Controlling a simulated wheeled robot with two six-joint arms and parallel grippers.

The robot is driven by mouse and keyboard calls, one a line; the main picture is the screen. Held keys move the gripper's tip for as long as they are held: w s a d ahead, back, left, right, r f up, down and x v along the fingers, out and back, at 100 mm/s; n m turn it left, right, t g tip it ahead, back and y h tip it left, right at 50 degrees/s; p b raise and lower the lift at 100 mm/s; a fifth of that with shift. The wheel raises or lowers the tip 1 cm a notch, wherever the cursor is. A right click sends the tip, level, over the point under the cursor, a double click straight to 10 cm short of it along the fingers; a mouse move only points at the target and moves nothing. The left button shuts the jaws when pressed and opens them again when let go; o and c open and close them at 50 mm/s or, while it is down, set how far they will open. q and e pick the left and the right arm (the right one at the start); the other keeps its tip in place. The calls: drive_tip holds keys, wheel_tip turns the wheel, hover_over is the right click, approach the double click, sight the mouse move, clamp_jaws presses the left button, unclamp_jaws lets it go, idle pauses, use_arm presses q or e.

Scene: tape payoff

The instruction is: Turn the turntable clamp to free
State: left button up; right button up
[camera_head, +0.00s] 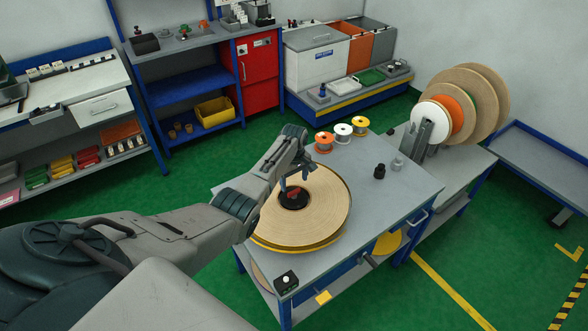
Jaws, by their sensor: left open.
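The turntable (322,215) is on the grey bench and carries a wide, light-brown round disc with a yellow edge below it. The turntable clamp (293,199) is a dark round hub with a red part at the disc's centre. My left gripper (294,186) is open and points down just above the clamp. Its fingers are close to the red part; I cannot tell whether they touch it. The arm hides part of the disc's left side. My right gripper is not in view.
Small orange, white and yellow spools (342,131) stand at the bench's back edge. A black cylinder (379,171) and a grey one (397,163) stand right of the disc. A small black box (286,281) sits at the front corner. Large upright reels (478,100) stand beyond.

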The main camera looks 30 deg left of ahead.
sight(294, 190)
use_arm(q)
wheel_tip(294, 190, up, 6)
drive_tip(key=b, duration=0.1)
drive_tip(key=shift+r, duration=0.15)
idle(0.5)
